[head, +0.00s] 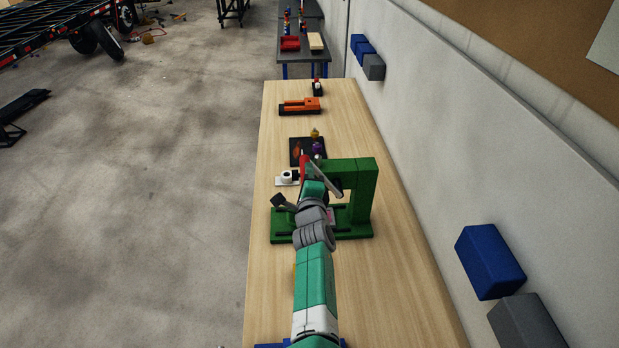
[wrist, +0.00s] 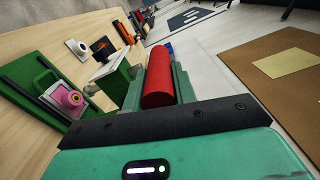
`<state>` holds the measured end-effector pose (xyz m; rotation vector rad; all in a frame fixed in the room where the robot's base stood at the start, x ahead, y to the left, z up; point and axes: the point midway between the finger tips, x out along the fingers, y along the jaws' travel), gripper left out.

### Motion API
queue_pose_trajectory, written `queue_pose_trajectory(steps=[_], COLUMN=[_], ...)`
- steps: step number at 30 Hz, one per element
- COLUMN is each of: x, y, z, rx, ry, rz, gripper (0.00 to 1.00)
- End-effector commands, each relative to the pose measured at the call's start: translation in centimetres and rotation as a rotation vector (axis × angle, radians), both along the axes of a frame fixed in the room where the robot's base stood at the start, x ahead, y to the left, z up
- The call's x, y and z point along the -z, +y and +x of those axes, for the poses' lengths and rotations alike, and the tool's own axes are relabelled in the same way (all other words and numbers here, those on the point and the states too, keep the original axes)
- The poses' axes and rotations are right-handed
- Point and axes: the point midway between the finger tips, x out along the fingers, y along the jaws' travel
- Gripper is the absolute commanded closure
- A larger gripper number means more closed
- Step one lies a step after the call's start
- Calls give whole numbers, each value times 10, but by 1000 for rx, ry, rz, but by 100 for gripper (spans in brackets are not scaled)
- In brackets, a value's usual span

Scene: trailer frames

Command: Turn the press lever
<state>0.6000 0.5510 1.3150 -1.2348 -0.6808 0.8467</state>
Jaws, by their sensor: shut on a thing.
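The green press (head: 362,200) stands on the wooden table in the head view, with its base toward the table's left side. Its lever has a grey rod (head: 326,180) and a red handle (head: 304,166). My gripper (head: 312,187) is at the handle, above the press base. In the wrist view the red handle (wrist: 158,82) lies between my two green fingers, which are shut on it. The press also shows at left in the wrist view (wrist: 40,75), with a pink piece (wrist: 68,97) on its base. My arm hides part of the press in the head view.
Behind the press are a small white fixture (head: 286,178), a black tray (head: 298,146) with small items, and an orange vise-like tool (head: 299,106). The wall with blue bins (head: 490,262) runs along the right. The table (head: 385,285) is clear right of my arm.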

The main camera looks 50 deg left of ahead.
Motion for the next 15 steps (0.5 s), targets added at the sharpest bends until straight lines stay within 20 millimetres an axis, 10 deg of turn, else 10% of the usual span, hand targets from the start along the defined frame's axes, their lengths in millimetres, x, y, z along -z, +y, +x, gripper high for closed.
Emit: queue_pose_trajectory(steps=[3,4,6,15], x=[-3,-3,-3,-1], y=[-1,-1,-1,-2], z=[2,2,2,1], rx=[2,2,2,1], ry=[-1,-1,-1,-1], rz=[4,4,4,1], gripper=[100,67,53,51])
